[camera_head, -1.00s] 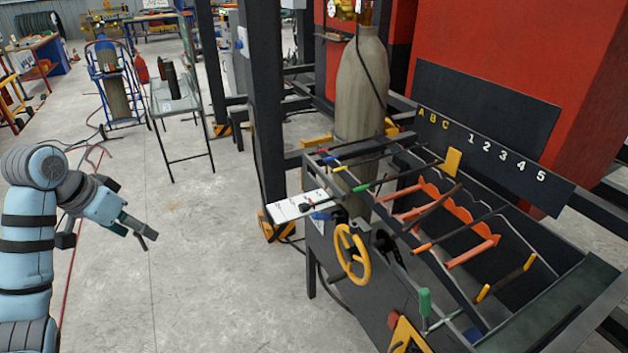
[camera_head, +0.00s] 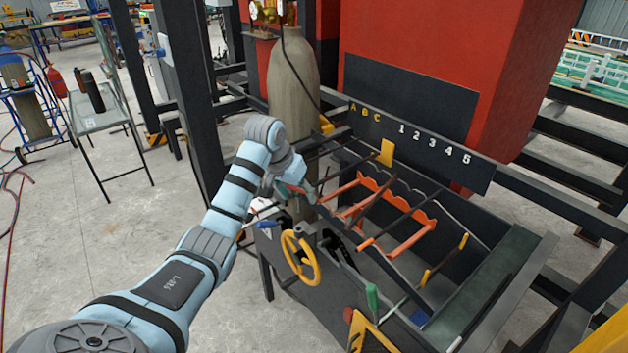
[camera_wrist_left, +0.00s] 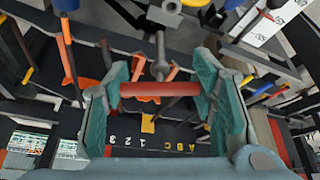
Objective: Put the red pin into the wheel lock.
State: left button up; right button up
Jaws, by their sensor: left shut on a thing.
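My left gripper (camera_head: 291,190) is at the back left of the dark rack, above the yellow wheel. In the left wrist view its two green-padded fingers (camera_wrist_left: 160,95) are shut on a red bar, which I take for the red pin (camera_wrist_left: 160,89). The bar spans from finger to finger. A grey metal stem meets it near its middle; I cannot tell whether they are joined. In the head view the gripper mostly hides the pin. The yellow wheel (camera_head: 300,258) is on the rack's front left. I cannot clearly make out the wheel lock. My right gripper is not in view.
The dark rack (camera_head: 290,290) holds several rods and orange notched bars (camera_head: 395,215). A sign (camera_head: 425,145) with letters and numbers stands behind. A grey gas cylinder (camera_head: 292,85) and a dark post (camera_head: 185,90) are close to my arm. A green handle (camera_head: 372,298) rises in front.

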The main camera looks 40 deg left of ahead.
pick_arm(q)
jog(key=w+a+n+y+p, duration=0.1)
jog(key=w+n, duration=0.1)
jog(key=b, duration=0.2)
send_over(300, 227)
jog(key=s, duration=0.1)
jog(key=shift+f, duration=3.45)
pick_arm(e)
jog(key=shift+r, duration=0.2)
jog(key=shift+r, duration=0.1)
pick_arm(q)
jog(key=shift+p, duration=0.55)
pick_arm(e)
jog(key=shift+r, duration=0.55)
pick_arm(q)
jog(key=shift+p, duration=0.3)
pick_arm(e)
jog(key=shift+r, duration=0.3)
pick_arm(q)
jog(key=shift+f+b, duration=1.2)
jog(key=shift+f, duration=1.8)
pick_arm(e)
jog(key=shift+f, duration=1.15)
